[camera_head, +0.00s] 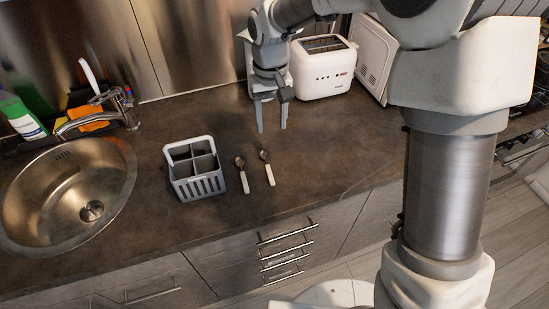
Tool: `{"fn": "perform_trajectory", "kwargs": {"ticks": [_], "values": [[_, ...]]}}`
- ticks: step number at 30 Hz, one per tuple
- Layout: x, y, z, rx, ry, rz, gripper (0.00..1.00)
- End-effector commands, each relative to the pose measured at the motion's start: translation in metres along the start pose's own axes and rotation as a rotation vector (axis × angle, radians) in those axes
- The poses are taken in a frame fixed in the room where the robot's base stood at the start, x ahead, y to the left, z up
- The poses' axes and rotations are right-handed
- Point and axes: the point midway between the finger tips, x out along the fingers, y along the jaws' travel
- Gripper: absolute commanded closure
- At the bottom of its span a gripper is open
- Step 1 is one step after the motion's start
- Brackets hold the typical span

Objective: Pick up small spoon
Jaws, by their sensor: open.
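Two spoons with dark bowls and pale handles lie side by side on the dark counter, right of a cutlery basket. The left spoon (242,174) looks slightly shorter than the right spoon (267,168). Which one is the small spoon is hard to tell, but the left one seems smaller. My gripper (272,130) points down, open and empty, over the counter beyond the spoons. Its fingertips are apart from both spoons. Its exact height above the counter cannot be told.
The grey cutlery basket (196,186) stands close left of the spoons. A steel sink (110,175) with a tap (85,120) is at the left. A white toaster (322,75) stands behind my gripper at the right. The counter right of the spoons is clear.

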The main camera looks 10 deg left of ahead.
Motion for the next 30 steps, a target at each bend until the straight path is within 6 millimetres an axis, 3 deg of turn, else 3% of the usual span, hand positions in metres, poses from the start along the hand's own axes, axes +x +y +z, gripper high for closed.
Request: {"fn": "perform_trajectory", "kwargs": {"ticks": [5,18,30], "values": [[0.018,-0.001,0.000,-0.003,-0.006,0.000,0.45],[0.108,-0.002,0.001,-0.003,-0.007,-0.001,0.45],[0.144,-0.006,0.000,-0.003,-0.006,-0.001,0.45]]}}
